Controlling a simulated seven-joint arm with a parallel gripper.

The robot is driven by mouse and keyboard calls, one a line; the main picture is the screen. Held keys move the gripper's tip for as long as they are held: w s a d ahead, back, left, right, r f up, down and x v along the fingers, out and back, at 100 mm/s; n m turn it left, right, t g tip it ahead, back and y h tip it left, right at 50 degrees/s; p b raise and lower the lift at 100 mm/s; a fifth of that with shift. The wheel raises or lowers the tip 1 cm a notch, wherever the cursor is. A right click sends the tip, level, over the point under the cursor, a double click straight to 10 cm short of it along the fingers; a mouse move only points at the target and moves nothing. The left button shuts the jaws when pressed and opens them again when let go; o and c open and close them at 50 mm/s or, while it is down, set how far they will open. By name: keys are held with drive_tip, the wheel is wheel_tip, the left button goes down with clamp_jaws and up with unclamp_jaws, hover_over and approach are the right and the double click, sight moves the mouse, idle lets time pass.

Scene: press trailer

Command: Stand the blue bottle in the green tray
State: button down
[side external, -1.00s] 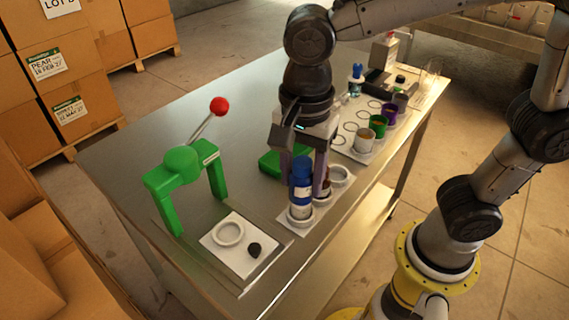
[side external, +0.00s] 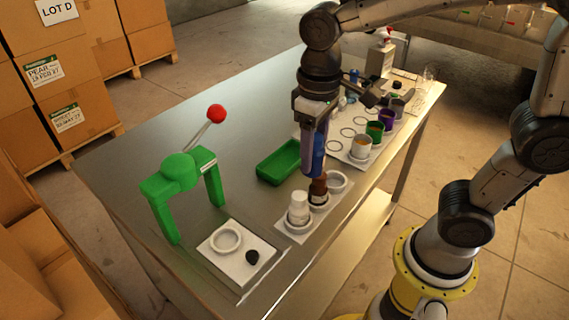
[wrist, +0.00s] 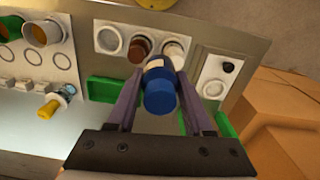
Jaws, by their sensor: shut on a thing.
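The blue bottle (wrist: 160,92) is between the two fingers of my gripper (wrist: 155,100), which are shut on it. In the side view my gripper (side external: 314,165) points down, and its near finger hides much of the bottle. The bottle is clear of the white rack (side external: 290,228), held up in the air. The green tray (side external: 266,176) is an empty rectangular tray lying on the table, left of my gripper in the side view. Part of the tray (wrist: 104,90) shows beside a finger in the wrist view.
The rack holds a white bottle (side external: 298,208) and a brown bottle (side external: 318,190), with one empty ring beside them. A green press (side external: 180,172) with a red-knobbed lever stands left. Several coloured cups, including a purple one (side external: 387,119), stand at the right. Bare tabletop lies behind the tray.

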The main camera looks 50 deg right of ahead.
drive_tip(key=d, duration=0.8)
drive_tip(key=shift+m, duration=0.5)
drive_tip(key=w+f, duration=0.3)
drive_tip(key=w, duration=0.1)
drive_tip(key=w+d+f, duration=0.1)
drive_tip(key=w+f, duration=0.2)
drive_tip(key=w, duration=0.2)
drive_tip(key=w+f, duration=0.3)
drive_tip(key=w, duration=0.2)
drive_tip(key=shift+d+f, duration=0.2)
drive_tip(key=shift+f, duration=0.05)
drive_tip(key=shift+w+f, duration=0.15)
drive_tip(key=shift+f, duration=0.8)
drive_tip(key=shift+w+f, duration=0.15)
drive_tip(key=shift+f, duration=0.75)
drive_tip(key=shift+c, duration=1.5)
unclamp_jaws()
drive_tip(key=shift+f, duration=0.15)
